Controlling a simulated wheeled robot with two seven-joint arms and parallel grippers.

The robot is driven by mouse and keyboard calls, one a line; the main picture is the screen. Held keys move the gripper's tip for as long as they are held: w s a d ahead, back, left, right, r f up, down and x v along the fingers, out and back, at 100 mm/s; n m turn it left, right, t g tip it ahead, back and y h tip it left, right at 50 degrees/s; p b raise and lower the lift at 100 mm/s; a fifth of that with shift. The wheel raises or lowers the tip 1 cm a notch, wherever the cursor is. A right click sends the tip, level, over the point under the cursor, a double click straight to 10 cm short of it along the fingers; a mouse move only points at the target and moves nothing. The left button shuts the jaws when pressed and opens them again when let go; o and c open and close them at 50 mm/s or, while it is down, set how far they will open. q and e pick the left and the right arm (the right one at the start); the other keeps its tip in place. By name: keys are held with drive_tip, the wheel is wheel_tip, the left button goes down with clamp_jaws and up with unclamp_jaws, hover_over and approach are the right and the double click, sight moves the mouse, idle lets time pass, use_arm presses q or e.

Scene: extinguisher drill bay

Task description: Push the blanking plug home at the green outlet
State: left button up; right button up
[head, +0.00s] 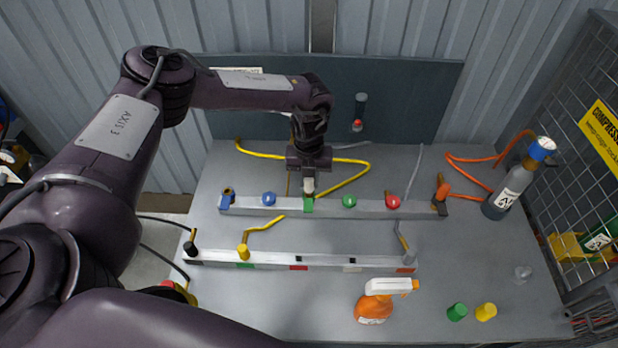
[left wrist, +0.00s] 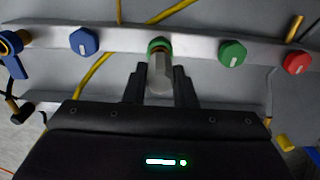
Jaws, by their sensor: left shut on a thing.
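My left gripper (head: 309,187) reaches down over the back rail and is shut on a pale grey blanking plug (left wrist: 160,72). In the left wrist view its two dark fingers (left wrist: 160,88) stand either side of the plug. The plug's far end meets the green outlet (left wrist: 158,46), with a brassy band showing inside the green ring. I cannot tell how deep it sits. In the head view the green outlet (head: 308,205) is on the back rail, below the fingers. My right gripper is not in view.
The back rail (head: 330,209) also carries a blue knob (head: 268,199), another green knob (head: 349,201) and a red knob (head: 393,201). A front rail (head: 325,263) holds hose ends. A spray bottle (head: 375,306), loose caps (head: 457,312) and a grey cylinder (head: 506,194) stand to the right.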

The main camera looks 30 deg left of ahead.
use_arm(q)
drive_tip(key=shift+f+b, duration=0.55)
drive_tip(key=shift+f, duration=0.3)
idle(0.6)
drive_tip(key=o, duration=1.1)
wheel_tip(320, 180, up, 7)
drive_tip(key=shift+f+b, duration=0.1)
drive_tip(key=shift+b, duration=1.05)
drive_tip(key=shift+r, duration=0.5)
